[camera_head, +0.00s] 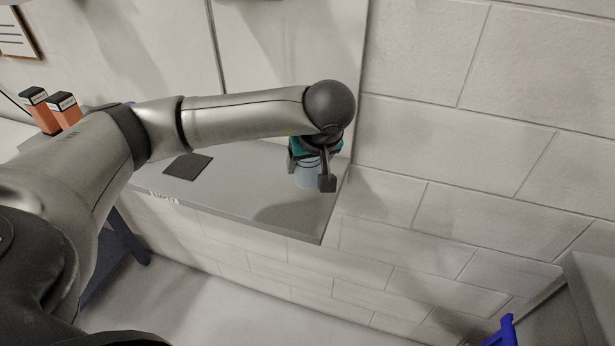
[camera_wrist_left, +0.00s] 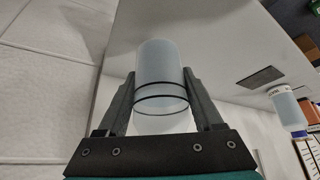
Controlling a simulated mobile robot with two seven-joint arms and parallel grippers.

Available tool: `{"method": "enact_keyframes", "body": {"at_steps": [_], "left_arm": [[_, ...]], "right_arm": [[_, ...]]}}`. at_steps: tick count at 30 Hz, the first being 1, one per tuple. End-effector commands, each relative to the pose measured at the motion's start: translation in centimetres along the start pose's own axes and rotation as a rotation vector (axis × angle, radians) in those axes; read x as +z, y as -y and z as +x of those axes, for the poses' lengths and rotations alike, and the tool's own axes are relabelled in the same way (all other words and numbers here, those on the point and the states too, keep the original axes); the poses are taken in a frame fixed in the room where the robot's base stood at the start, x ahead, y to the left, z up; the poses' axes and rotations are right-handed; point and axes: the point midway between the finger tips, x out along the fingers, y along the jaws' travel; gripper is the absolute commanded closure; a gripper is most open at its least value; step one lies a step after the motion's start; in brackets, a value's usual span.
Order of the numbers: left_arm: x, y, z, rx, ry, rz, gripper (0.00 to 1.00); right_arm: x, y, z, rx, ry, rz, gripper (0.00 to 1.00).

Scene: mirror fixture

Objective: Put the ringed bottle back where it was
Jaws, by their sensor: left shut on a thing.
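The ringed bottle (camera_wrist_left: 160,72) is pale blue and translucent, with dark rings around it. It sits between the two fingers of my left gripper (camera_wrist_left: 160,88) in the left wrist view. In the head view my left gripper (camera_head: 310,170) points down over the right end of the grey shelf (camera_head: 250,208), shut on the bottle (camera_head: 304,178), which is partly hidden by a finger. I cannot tell whether the bottle touches the shelf. A dark square patch (camera_head: 187,166) lies bare on the shelf to the left; it also shows in the wrist view (camera_wrist_left: 260,77). My right gripper is not in view.
Two orange containers with dark tops (camera_head: 66,108) stand at the far left. Another pale blue bottle (camera_wrist_left: 288,110) shows at the right of the wrist view. A brick wall (camera_head: 480,150) bounds the right. A blue object (camera_head: 500,333) is at the lower right.

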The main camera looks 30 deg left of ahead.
Motion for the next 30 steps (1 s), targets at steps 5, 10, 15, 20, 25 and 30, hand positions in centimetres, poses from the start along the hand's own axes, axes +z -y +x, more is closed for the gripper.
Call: {"method": "enact_keyframes", "body": {"at_steps": [5,10,15,20,25,30], "left_arm": [[1.2,0.1,2.0,-0.004,0.003,0.002,1.00],[2.1,0.0,3.6,-0.001,0.000,0.000,1.00],[2.0,0.0,3.5,0.000,-0.001,0.000,1.00],[2.2,0.0,3.9,0.000,-0.001,0.000,1.00],[2.2,0.1,3.8,-0.002,0.001,0.001,0.15],[2.2,0.1,3.8,-0.002,0.001,0.001,0.02]], "right_arm": [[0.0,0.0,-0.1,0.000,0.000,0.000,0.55],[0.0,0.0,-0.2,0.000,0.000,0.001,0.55],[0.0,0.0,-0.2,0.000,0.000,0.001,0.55],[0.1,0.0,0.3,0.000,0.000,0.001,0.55],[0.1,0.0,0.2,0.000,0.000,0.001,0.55],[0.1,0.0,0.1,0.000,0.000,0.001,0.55]]}}
